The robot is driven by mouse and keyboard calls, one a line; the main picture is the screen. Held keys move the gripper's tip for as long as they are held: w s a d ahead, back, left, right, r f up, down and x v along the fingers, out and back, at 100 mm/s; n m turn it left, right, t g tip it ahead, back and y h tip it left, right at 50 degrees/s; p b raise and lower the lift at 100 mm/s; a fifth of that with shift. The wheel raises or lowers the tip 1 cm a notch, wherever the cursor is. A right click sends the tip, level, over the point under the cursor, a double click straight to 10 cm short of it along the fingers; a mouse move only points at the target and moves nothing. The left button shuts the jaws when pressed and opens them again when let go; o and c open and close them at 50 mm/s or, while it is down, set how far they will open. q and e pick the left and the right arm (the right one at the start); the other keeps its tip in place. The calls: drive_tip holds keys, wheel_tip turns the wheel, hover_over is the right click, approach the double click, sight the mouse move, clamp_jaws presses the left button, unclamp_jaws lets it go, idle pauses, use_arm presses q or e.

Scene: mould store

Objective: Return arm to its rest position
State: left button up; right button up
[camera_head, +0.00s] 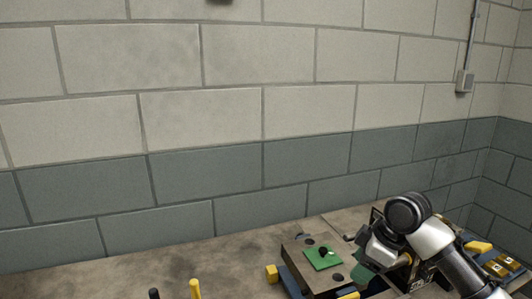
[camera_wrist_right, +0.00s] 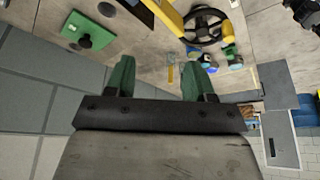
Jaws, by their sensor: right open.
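My right arm comes in from the lower right in the head view, over the bench. My right gripper (camera_head: 366,276) shows partly there, with a green finger near the right side of a metal block. In the right wrist view the two green fingers of the right gripper (camera_wrist_right: 159,78) stand wide apart with nothing between them. My left gripper is not in the head view.
A green plate with a black knob (camera_head: 323,258) lies on the metal block (camera_head: 295,246). The wrist view also shows this green plate (camera_wrist_right: 108,28), a black handwheel (camera_wrist_right: 205,27) and a small hammer-like tool (camera_wrist_right: 170,70). A block wall stands behind the bench (camera_head: 120,275).

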drive_tip(key=s+a+f+m, duration=0.2)
drive_tip(key=s+a+f, duration=0.1)
drive_tip(key=s+f, duration=0.4)
drive_tip(key=s+a+f+m, duration=0.1)
drive_tip(key=s+a+f, duration=0.3)
drive_tip(key=f, duration=0.6)
drive_tip(key=s+d+f+m+t+h, duration=0.1)
drive_tip(key=s+d+f+m+h, duration=0.2)
drive_tip(key=s, duration=0.7)
drive_tip(key=s+d+m+t+h, duration=0.1)
drive_tip(key=s+d+m, duration=0.35)
drive_tip(key=s, duration=0.55)
wheel_tip(320, 180, down, 26)
drive_tip(key=g, duration=0.2)
drive_tip(key=s+d+f+g, duration=0.1)
drive_tip(key=s+d+f, duration=0.1)
drive_tip(key=s+f, duration=1.4)
drive_tip(key=shift+s, duration=0.45)
